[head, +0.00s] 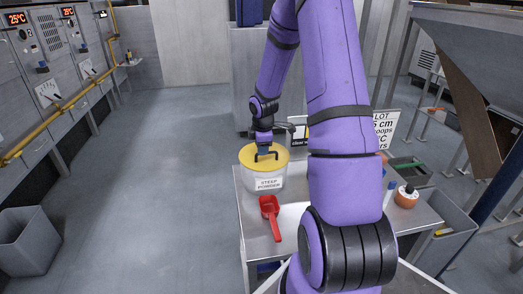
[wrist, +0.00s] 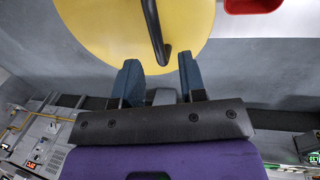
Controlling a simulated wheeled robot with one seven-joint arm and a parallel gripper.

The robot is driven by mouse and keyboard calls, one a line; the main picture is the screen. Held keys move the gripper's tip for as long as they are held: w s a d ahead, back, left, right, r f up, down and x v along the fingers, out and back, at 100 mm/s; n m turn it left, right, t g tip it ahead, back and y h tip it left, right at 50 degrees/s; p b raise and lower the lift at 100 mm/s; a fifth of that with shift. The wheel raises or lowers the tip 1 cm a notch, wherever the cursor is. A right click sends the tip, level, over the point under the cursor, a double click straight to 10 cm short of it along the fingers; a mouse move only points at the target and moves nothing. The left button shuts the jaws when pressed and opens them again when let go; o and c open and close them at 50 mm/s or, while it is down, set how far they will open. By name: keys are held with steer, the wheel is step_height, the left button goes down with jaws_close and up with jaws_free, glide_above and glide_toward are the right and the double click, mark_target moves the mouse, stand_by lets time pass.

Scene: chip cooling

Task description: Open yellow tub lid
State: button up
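The tub (head: 262,182) is a pale translucent container labelled "STEEP POWDER", standing upright at the left end of the metal table. Its yellow lid (head: 250,157) sits on top and has a dark bar handle. In the wrist view the yellow lid (wrist: 105,25) fills the top middle, with the black handle (wrist: 155,35) running down toward the fingers. My gripper (wrist: 160,72) is open, its two blue fingers apart with the handle's end in line with the gap. In the head view my gripper (head: 263,147) is right at the handle; contact cannot be told.
A red scoop (head: 270,212) lies on the table (head: 258,238) in front of the tub. An orange round item (head: 406,197) and a green tray (head: 408,165) are at the right. A sign (head: 380,128) stands behind. Open floor lies left; a grey bin (head: 28,241) stands there.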

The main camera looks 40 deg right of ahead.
steer(key=shift+w+d+f, duration=0.1)
steer(key=shift+w+f, duration=0.05)
steer(key=shift+f, duration=0.8)
jaws_close()
steer(key=shift+d+r, duration=0.1)
steer(key=shift+r, duration=0.1)
